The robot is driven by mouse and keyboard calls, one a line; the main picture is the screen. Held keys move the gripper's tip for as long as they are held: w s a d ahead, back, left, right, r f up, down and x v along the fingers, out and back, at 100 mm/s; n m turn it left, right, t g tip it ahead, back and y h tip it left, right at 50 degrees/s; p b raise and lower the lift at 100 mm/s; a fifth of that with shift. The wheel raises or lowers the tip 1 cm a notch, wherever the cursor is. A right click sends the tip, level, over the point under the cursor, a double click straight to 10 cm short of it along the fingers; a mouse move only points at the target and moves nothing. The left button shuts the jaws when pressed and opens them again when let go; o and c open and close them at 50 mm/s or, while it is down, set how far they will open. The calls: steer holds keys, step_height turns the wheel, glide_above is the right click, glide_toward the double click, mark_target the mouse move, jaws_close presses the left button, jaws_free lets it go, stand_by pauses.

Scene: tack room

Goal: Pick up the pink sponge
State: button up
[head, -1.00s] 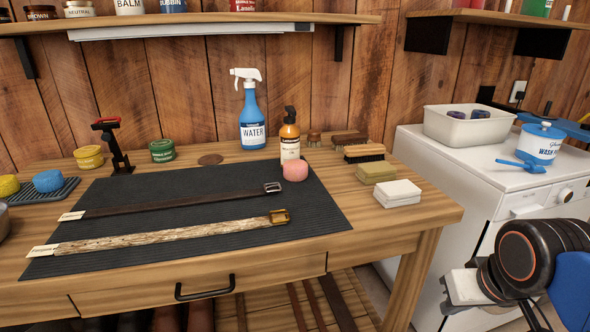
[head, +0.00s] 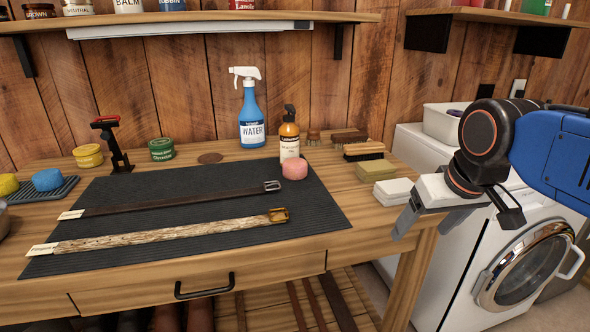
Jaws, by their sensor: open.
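The pink sponge (head: 295,168) is a small rounded piece on the right part of the dark ribbed mat (head: 150,220), close to its back right edge. It sits just in front of an orange bottle with a black pump top (head: 290,140). My gripper (head: 455,221) is open and empty at the right end of the workbench, in front of the white blocks (head: 397,191). It is well to the right of the sponge and apart from it. The sponge is not hidden.
Two belts (head: 180,232) lie on the mat left of the sponge. A shelf (head: 200,24) overhangs the back. A washing machine (head: 535,255) stands right of the bench.

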steer(key=w+a+r+n+y, duration=0.1)
steer(key=w+a+r+n, duration=0.2)
steer(key=w+a+r, duration=0.85)
steer(key=n, duration=0.1)
glide_toward(296, 163)
steer(key=f, duration=0.1)
steer(key=w+f, duration=0.1)
steer(key=f, duration=0.1)
steer(key=shift+w+a+f+g, duration=0.15)
steer(key=shift+w+a+g, duration=0.15)
steer(key=shift+g, duration=0.1)
steer(key=shift+w+x, duration=0.1)
steer(key=shift+x, duration=1.3)
steer(key=shift+w+x, duration=0.15)
steer(key=shift+x, duration=1.25)
steer(key=shift+y, duration=0.3)
steer(key=c, duration=1.1)
